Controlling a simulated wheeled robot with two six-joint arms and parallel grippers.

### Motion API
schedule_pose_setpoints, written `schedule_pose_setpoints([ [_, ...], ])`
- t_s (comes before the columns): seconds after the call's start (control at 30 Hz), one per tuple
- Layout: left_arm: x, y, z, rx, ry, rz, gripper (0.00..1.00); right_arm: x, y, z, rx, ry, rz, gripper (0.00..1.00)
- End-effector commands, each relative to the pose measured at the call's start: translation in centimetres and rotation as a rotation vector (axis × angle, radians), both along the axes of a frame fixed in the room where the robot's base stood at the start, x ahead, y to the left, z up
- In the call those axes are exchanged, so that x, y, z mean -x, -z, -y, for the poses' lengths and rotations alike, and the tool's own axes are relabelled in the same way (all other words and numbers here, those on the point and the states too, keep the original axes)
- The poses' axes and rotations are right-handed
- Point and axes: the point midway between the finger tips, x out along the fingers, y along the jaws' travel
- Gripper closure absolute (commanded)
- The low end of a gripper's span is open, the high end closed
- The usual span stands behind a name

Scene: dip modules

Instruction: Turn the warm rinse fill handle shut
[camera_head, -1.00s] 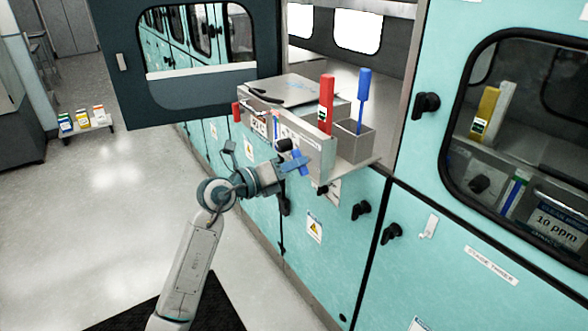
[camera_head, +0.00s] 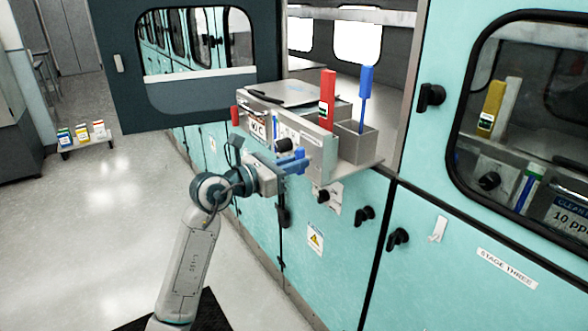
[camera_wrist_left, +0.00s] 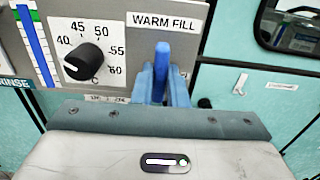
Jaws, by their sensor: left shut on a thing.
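The blue warm fill handle (camera_wrist_left: 162,58) stands out from the grey panel under the "WARM FILL" label (camera_wrist_left: 166,20) in the left wrist view. In that view it points straight toward the top of the picture. My left gripper (camera_wrist_left: 162,84) is shut on it, with a blue finger on each side. In the head view my left gripper (camera_head: 297,162) is at the front panel of the open bay, and its fingers cover much of the blue handle (camera_head: 302,148). My right gripper is not in view.
A black temperature dial (camera_wrist_left: 86,62) sits left of the handle. Above are a red upright block (camera_head: 327,100) and a blue-handled tool in a metal box (camera_head: 358,146). Black door knobs (camera_head: 364,215) stick out lower right.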

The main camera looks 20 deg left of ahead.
Motion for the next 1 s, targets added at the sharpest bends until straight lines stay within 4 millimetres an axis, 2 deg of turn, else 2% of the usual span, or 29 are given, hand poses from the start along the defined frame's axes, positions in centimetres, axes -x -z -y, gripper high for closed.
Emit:
schedule_pose_setpoints([
  [0.57,0.01,0.25,0.00,-0.029,0.001,0.015,1.00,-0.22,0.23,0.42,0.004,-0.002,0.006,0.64],
  [0.6,0.01,0.26,0.00,-0.028,0.001,0.014,0.83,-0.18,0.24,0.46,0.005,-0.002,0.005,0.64],
  [0.7,0.01,0.20,0.00,-0.028,0.001,0.015,0.65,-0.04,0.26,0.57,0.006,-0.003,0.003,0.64],
  [1.0,0.07,0.10,-0.07,-0.026,0.000,0.018,0.65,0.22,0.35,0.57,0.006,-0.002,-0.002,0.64],
])
